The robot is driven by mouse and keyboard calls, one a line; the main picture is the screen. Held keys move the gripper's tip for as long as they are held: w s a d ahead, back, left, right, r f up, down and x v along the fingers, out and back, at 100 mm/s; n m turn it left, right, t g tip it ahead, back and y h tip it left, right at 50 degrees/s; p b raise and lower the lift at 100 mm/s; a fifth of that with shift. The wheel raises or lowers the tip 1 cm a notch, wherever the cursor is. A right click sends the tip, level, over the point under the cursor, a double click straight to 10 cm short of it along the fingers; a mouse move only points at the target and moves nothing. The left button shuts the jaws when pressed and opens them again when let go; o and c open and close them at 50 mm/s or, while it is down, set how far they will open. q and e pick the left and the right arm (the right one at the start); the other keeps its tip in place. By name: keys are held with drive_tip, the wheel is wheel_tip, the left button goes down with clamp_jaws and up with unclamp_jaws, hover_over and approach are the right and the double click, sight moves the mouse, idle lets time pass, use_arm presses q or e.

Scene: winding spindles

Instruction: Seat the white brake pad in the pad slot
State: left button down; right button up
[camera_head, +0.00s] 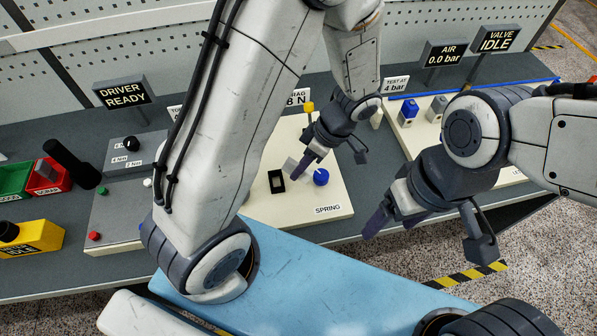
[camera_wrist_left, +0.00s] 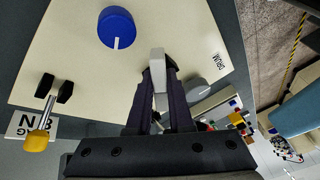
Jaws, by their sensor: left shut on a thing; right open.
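The white brake pad (camera_wrist_left: 158,68) is a small pale block between the fingertips of my left gripper (camera_wrist_left: 163,82), which is shut on it. In the head view the pad (camera_head: 290,167) is held over the cream panel, just above and beside a black rectangular frame (camera_head: 276,182) that looks like the pad slot. I cannot tell if the pad touches it. In the left wrist view the fingers and pad hide the area below, and I do not make out the slot. My right gripper (camera_head: 390,218) is open and empty, to the right of the panel's edge.
A blue knob (camera_head: 321,177) stands close to the right of the pad. A yellow-tipped lever (camera_head: 308,107) rises behind. The cream panel (camera_head: 331,202) is bare around its SPRING label. Red (camera_head: 48,178) and green bins and a yellow box (camera_head: 33,238) are at the far left.

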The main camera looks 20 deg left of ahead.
use_arm(q)
drive_tip(key=shift+a+f, duration=0.2)
wheel_tip(320, 180, down, 4)
drive_tip(key=shift+r, duration=0.25)
drive_tip(key=shift+f, duration=0.25)
drive_tip(key=c, duration=0.8)
unclamp_jaws()
drive_tip(key=shift+r, duration=0.1)
